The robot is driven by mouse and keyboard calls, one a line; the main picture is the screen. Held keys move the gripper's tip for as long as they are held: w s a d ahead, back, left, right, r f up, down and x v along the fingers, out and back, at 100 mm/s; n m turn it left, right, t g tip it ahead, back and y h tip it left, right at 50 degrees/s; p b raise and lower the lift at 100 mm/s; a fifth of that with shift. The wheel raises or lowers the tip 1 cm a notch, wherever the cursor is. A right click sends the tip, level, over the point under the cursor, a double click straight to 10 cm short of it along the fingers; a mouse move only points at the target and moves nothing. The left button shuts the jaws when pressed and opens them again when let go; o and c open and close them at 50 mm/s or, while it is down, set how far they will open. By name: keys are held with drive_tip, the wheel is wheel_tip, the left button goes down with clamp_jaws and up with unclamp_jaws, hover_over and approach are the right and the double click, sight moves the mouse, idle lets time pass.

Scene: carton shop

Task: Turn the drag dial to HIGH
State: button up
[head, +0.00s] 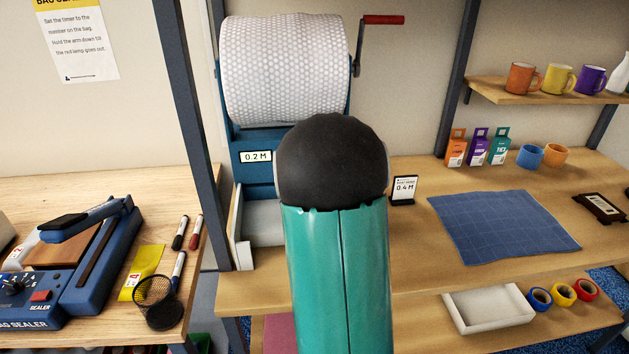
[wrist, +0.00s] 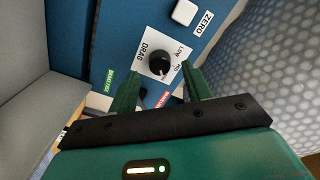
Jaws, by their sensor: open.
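The drag dial (wrist: 160,64) is a black round knob on a white plate marked DRAG, on a blue panel in the wrist view. LOW is readable on the plate; the other markings and the knob's pointer are too small to tell. My gripper (wrist: 162,73) has its two green fingers apart, one on each side of the dial's lower part, with nothing held between them. Whether they touch the knob I cannot tell. In the head view my arm hides the dial and gripper. The blue dispenser (head: 252,178) shows a 0.2 M display.
A white ZERO button (wrist: 184,12) sits near the dial. A bubble-wrap roll (head: 284,70) with a red-handled crank (head: 384,19) tops the dispenser. A 0.4 M card (head: 404,188) stands to the right. A blue mat (head: 502,227) lies beyond it; a bag sealer (head: 100,265) is left.

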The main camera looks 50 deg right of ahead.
drive_tip(key=v, duration=1.1)
drive_tip(key=shift+s+a, duration=0.2)
drive_tip(key=shift+s, duration=0.05)
